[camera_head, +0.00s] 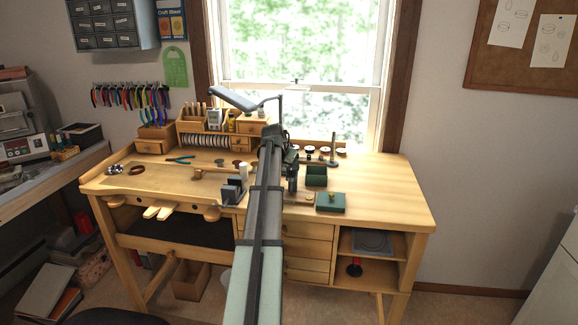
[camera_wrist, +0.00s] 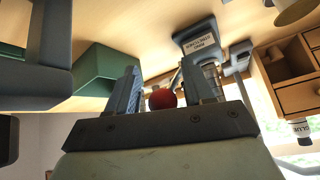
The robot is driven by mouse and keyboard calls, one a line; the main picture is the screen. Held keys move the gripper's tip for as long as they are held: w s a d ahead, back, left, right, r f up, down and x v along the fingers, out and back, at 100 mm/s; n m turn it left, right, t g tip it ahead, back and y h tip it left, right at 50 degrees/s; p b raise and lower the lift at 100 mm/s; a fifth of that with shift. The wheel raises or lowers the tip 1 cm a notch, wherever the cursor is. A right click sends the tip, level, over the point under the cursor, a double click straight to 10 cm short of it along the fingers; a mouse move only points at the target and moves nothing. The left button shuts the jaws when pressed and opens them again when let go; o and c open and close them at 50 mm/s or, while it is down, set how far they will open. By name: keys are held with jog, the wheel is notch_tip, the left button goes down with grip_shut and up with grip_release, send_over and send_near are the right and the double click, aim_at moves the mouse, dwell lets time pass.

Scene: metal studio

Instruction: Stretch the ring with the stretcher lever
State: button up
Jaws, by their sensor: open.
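In the wrist view the ring stretcher (camera_wrist: 198,45) shows as a dark block with a label reading "RING STRETCHER"; the picture is turned upside down. A red ball knob (camera_wrist: 162,98), seemingly the end of its lever, sits between the two fingers of my gripper (camera_wrist: 163,75). The fingers are apart, one on each side of the knob; I cannot tell whether either touches it. In the head view my gripper (camera_head: 292,187) is low over the bench, and my arm covers much of the area around it. I cannot make out the ring in either view.
A green open box (camera_head: 316,177) and a green block with a brass knob (camera_head: 331,203) stand right of my gripper. A dark stand (camera_head: 233,191) and pliers (camera_head: 180,160) are to the left. The bench's right end (camera_head: 385,180) is clear.

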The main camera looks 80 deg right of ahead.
jog(key=shift+r, duration=0.1)
jog(key=v, duration=1.3)
jog(key=shift+a+r, duration=0.2)
jog(key=shift+r, duration=0.05)
